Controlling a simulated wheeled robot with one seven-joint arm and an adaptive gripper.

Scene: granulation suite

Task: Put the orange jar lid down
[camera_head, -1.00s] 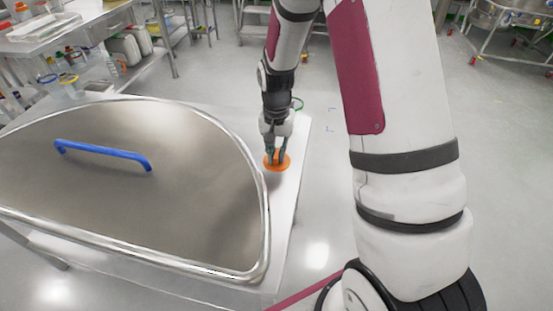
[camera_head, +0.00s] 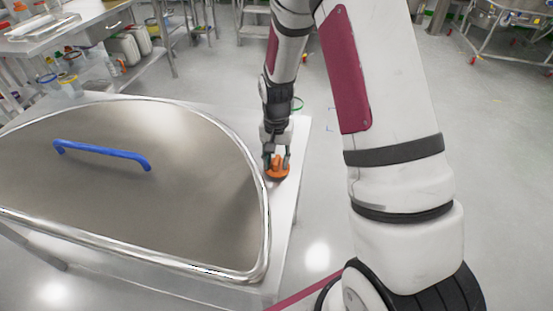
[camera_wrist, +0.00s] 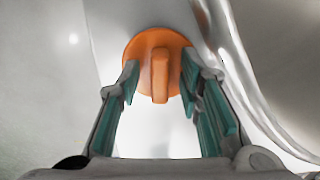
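The orange jar lid (camera_head: 278,172) is a round disc with a raised bar handle. It is over the narrow white table strip, right of the big steel cover; it looks to be resting there, though contact is hard to see. In the wrist view the lid (camera_wrist: 160,60) is just beyond my fingertips, with its handle pointing back between them. My gripper (camera_head: 277,160) is over the lid. In the wrist view my gripper (camera_wrist: 160,82) has its teal-padded fingers apart, with a gap on each side of the handle.
The steel cover (camera_head: 130,190) with a blue handle (camera_head: 102,152) fills the left, its rim close beside the lid. A bench (camera_head: 70,35) with bottles stands at the back left. Open floor lies right.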

